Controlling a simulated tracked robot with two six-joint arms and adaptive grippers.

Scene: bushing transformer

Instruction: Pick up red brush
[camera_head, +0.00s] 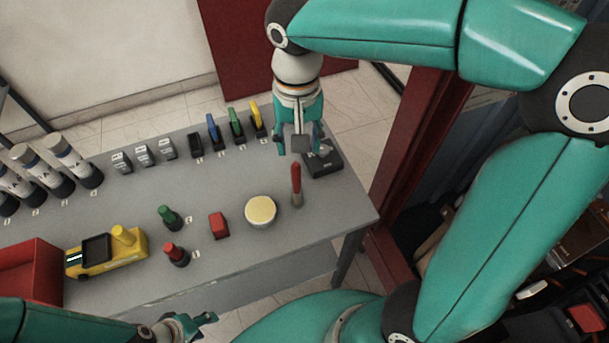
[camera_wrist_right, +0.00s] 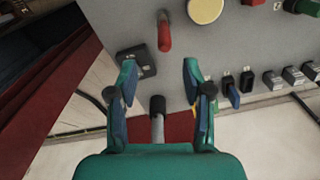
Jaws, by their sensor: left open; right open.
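The red brush (camera_head: 296,178) stands on the grey table near its right end, beside a round cream disc. It also shows at the top of the right wrist view (camera_wrist_right: 164,36). My right gripper (camera_head: 298,152) is open, pointing down above the table's far right end, behind the brush and apart from it. In the right wrist view its spread fingers (camera_wrist_right: 159,72) have the brush ahead of the gap between them. A grey-black piece shows between these fingers; I cannot tell what it is. My left gripper (camera_head: 203,326) is open in front of the table's near edge, partly cropped.
A black block (camera_head: 326,163) lies by the right gripper. The cream disc (camera_head: 260,210), a red block (camera_head: 218,226), green (camera_head: 169,216) and red (camera_head: 176,255) bottles, and a yellow device (camera_head: 104,253) are on the table (camera_head: 308,230). Coloured tools line the back. A red post (camera_head: 412,150) stands right.

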